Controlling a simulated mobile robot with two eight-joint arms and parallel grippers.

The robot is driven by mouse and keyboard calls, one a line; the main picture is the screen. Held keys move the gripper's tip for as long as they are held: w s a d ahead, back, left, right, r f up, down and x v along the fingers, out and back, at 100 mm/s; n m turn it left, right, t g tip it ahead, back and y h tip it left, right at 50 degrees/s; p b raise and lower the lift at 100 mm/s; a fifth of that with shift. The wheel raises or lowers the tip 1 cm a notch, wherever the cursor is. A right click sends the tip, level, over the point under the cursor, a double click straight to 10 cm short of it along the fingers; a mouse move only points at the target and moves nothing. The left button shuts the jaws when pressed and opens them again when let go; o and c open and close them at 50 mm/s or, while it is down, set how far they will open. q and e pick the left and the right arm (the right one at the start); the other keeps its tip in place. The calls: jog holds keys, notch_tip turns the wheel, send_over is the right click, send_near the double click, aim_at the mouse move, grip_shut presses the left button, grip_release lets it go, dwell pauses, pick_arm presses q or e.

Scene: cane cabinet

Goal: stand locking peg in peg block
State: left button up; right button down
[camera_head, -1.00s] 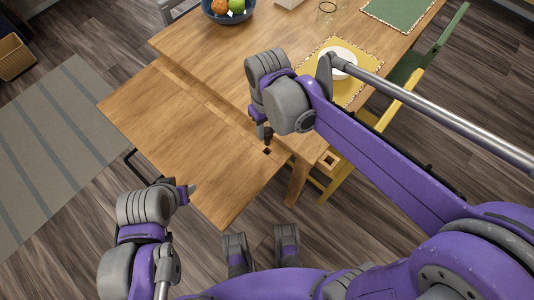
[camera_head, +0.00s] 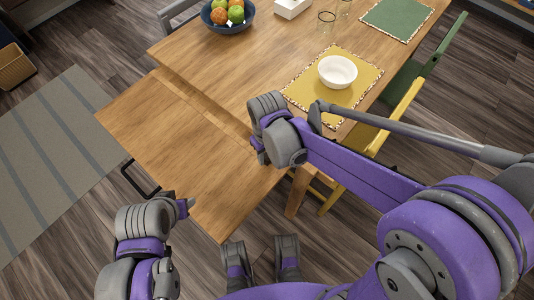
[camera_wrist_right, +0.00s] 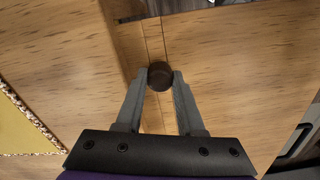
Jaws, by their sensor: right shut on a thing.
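My right gripper (camera_head: 260,148) is over the near right part of the lower wooden leaf (camera_head: 175,140), beside the main table. In the right wrist view its two fingers (camera_wrist_right: 163,84) are shut on the dark round-topped peg (camera_wrist_right: 160,73). The peg is seen nearly end-on, above a seam between wooden boards. I cannot tell whether its lower end touches anything. In the head view the peg is hidden by my right wrist. I cannot make out the peg block. My left gripper (camera_head: 187,204) is low at the left, off the leaf's near edge; its fingers are too small to judge.
The main table (camera_head: 260,60) holds a yellow placemat with a white bowl (camera_head: 337,72), a blue fruit bowl (camera_head: 228,20), glasses and a green placemat (camera_head: 397,18). Yellow (camera_head: 400,110) and green chairs stand at its right side. The leaf's left part is clear.

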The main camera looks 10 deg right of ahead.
pick_arm(q)
jog(key=shift+f, duration=0.1)
pick_arm(e)
jog(key=shift+f, duration=0.1)
pick_arm(q)
jog(key=shift+f, duration=0.15)
pick_arm(e)
jog(key=shift+f, duration=0.15)
jog(key=c, duration=0.5)
grip_release()
notch_tip(320, 180, up, 11)
jog(key=p, duration=0.2)
pick_arm(q)
jog(key=shift+r, duration=1.25)
pick_arm(e)
jog(key=shift+s+d+f+m+t, duration=0.6)
jog(key=shift+s+d+m+t, duration=0.25)
jog(key=shift+s+d, duration=1.15)
jog(key=shift+s+d+f+m+t, duration=0.6)
jog(key=shift+s+d+m+t, duration=0.2)
jog(key=shift+s+d, duration=1.15)
jog(key=shift+s+d+f+m+t, duration=0.6)
jog(key=shift+s+d+m+t, duration=0.25)
jog(key=shift+s+d, duration=1.15)
jog(key=shift+a, duration=0.1)
